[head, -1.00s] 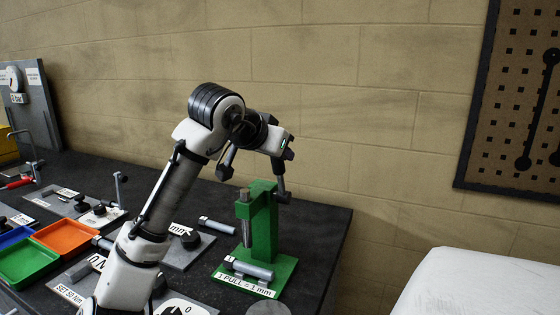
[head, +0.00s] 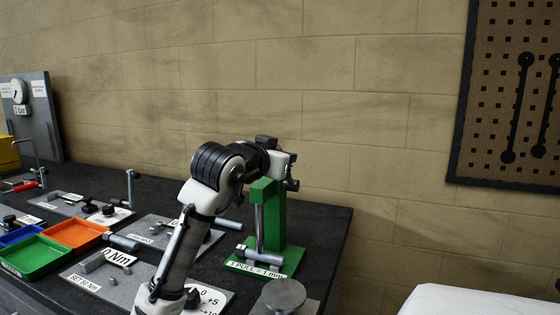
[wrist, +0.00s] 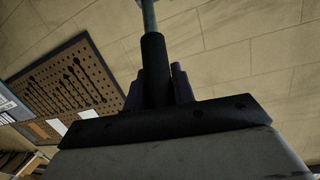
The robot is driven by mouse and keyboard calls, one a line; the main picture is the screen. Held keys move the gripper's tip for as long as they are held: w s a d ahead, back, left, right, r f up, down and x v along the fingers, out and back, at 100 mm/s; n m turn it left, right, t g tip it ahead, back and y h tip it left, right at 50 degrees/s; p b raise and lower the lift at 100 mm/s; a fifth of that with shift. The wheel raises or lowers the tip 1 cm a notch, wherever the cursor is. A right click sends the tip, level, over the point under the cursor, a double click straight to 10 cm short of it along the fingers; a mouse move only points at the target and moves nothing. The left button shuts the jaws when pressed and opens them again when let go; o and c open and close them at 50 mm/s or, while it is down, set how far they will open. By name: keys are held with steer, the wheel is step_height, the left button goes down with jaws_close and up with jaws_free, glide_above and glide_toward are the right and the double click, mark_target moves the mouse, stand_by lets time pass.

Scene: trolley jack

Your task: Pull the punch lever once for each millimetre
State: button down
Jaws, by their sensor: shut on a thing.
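The lever is mostly hidden in the head view.
A round grey disc (head: 284,295) stands in front of the press. Green (head: 35,256) and orange (head: 75,235) trays and several plates with parts lie to the left. A pegboard (head: 515,95) hangs on the wall, and a white covered surface (head: 475,300) is at lower right.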

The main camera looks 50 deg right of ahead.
steer(key=shift+f, duration=0.25)
stand_by(0.3)
steer(key=c, duration=1.2)
jaws_free()
steer(key=shift+a+r, duration=0.1)
steer(key=shift+o, duration=0.2)
steer(key=b+v, duration=0.2)
steer(key=v, duration=1.2)
steer(key=shift+b, duration=0.4)
